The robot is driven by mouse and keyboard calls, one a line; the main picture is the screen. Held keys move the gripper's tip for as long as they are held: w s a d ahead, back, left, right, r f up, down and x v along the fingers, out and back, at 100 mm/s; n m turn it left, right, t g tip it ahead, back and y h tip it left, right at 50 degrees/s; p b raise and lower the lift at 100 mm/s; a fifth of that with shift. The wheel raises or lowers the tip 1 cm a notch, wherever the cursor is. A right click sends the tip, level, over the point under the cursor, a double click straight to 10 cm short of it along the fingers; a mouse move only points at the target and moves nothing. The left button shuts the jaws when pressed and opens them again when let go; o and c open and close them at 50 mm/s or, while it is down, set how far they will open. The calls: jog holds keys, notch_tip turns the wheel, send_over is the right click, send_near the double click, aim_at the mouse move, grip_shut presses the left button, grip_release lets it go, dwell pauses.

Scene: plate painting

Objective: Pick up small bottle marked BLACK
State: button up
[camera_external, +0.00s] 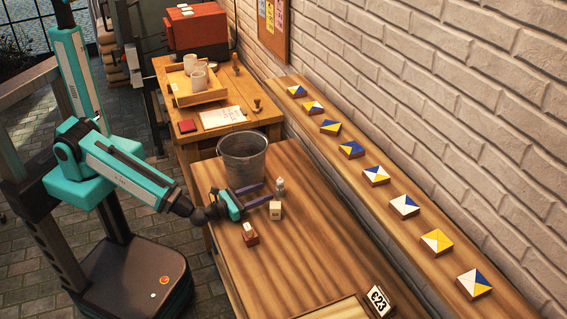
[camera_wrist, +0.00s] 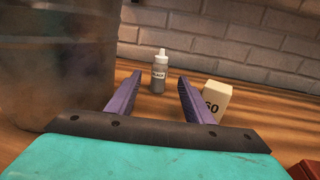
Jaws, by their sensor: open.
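The small bottle (camera_wrist: 159,72) has a grey body, a white dropper top and a white label with dark print, too small to read surely. It stands upright on the wooden table (camera_external: 290,240), and it also shows in the external view (camera_external: 280,187). My gripper (camera_wrist: 153,92) is open and empty, low over the table. The bottle stands ahead of the fingertips, roughly in line with the gap between them. In the external view my gripper (camera_external: 270,194) points at it from the left.
A cream block (camera_wrist: 215,102) marked 60 stands close beside the right finger. A metal bucket (camera_external: 242,160) stands close on the left finger's side. A red-brown block (camera_external: 250,234) sits nearer the table's front. A brick wall and a shelf with painted tiles (camera_external: 376,175) lie behind.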

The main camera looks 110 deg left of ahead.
aim_at(277, 186)
jog(key=shift+w+a+f+b, duration=0.2)
jog(key=shift+a+b, duration=0.15)
jog(key=shift+b, duration=0.15)
jog(key=x, duration=0.3)
jog(key=shift+w+r+p, duration=0.2)
jog(key=shift+p, duration=0.2)
jog(key=shift+x, duration=0.85)
jog(key=shift+s, duration=0.1)
jog(key=c, duration=1.1)
jog(key=shift+d+r, duration=0.1)
jog(key=shift+r, duration=0.05)
jog(key=shift+c, duration=0.2)
